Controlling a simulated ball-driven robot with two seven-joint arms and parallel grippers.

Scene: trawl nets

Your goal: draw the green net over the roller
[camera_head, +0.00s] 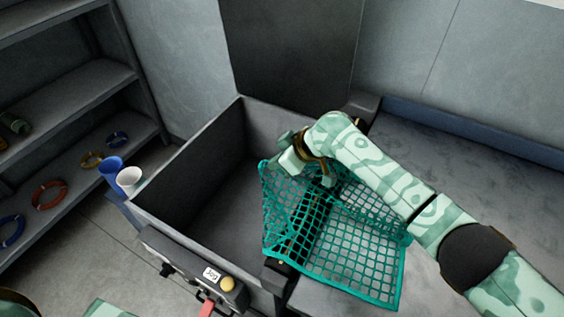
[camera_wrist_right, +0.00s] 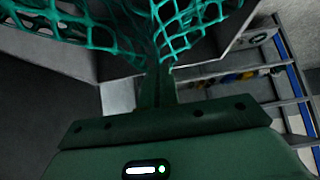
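The green net (camera_head: 352,250) is a teal mesh draped across the right side of a dark open bin (camera_head: 165,178). Part hangs inside the bin and part lies on the grey deck to the right. My right gripper (camera_head: 284,158) is above the bin, with the upper part of the net gathered at it. In the right wrist view the mesh (camera_wrist_right: 185,22) bunches at the fingers (camera_wrist_right: 156,88), which look closed on it. The roller is not clearly visible; the net covers most of the bin's right edge, where dark end blocks (camera_head: 366,104) show. My left gripper is not in view.
A shelf rack (camera_head: 70,85) with coloured rings stands at the left. A control box (camera_head: 195,270) with a yellow button is on the bin's front. The deck (camera_head: 475,165) is clear behind my right arm.

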